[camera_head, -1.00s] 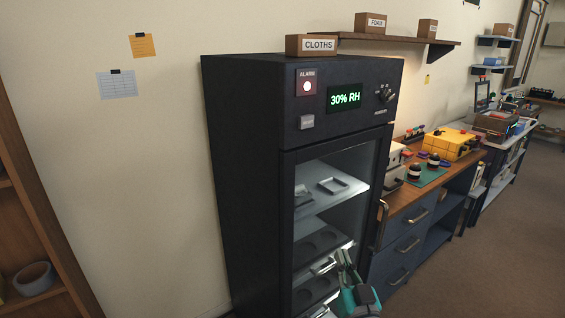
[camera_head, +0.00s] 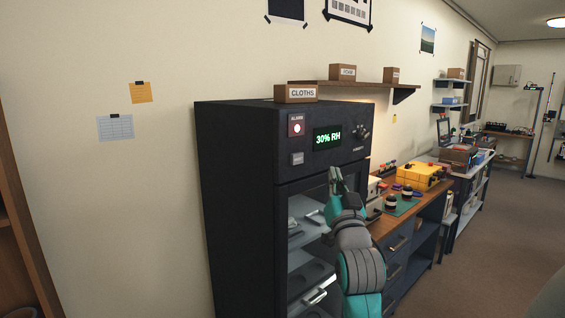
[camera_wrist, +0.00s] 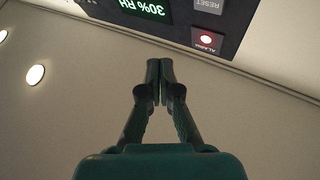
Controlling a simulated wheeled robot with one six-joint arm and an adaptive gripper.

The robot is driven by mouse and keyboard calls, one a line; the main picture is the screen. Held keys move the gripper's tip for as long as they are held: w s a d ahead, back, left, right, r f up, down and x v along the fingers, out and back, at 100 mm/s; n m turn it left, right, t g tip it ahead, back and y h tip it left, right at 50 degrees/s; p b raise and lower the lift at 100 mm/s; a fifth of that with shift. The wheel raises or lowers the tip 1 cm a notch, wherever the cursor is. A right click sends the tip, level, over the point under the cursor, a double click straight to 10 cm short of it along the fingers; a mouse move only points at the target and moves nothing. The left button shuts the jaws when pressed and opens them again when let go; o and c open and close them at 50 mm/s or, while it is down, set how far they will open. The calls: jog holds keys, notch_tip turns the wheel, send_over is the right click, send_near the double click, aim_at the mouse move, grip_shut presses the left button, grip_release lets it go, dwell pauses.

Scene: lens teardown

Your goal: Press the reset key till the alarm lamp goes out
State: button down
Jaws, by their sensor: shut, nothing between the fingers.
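The dark cabinet (camera_head: 235,150) stands against the wall with a control panel along its upper front. The alarm lamp (camera_head: 297,129) glows on a red plate marked ALARM; it also shows lit in the wrist view (camera_wrist: 207,40). The grey reset key (camera_head: 297,158) is just below the lamp; in the wrist view its RESET label (camera_wrist: 208,5) is upside down at the top edge. My gripper (camera_head: 336,172) is shut and empty, below and right of the key in the head view, apart from the panel. In the wrist view the fingertips (camera_wrist: 160,63) point toward the panel.
A green display (camera_head: 328,138) reads 30% RH right of the lamp, with a knob (camera_head: 362,131) beyond it. A CLOTHS box (camera_head: 296,93) sits on the cabinet top. A workbench (camera_head: 410,205) with a yellow case (camera_head: 419,178) stands to the right.

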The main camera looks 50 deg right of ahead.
jog(key=shift+r, duration=0.75)
send_near(302, 154)
jog(key=shift+s+r+x, duration=0.1)
jog(key=shift+s+x, duration=0.05)
jog(key=shift+x, duration=0.8)
jog(key=shift+s+r+x, duration=0.1)
jog(key=shift+s+x, duration=0.05)
jog(key=shift+x, duration=0.8)
jog(key=shift+s+r+x, duration=0.1)
jog(key=shift+s+x, duration=0.05)
jog(key=shift+x, duration=0.75)
jog(key=shift+w+d, duration=0.15)
jog(key=shift+d, duration=0.05)
jog(key=shift+w, duration=0.25)
jog(key=shift+w+d, duration=0.2)
jog(key=shift+w, duration=0.2)
jog(key=shift+s+a, duration=0.2)
jog(key=shift+s, duration=0.65)
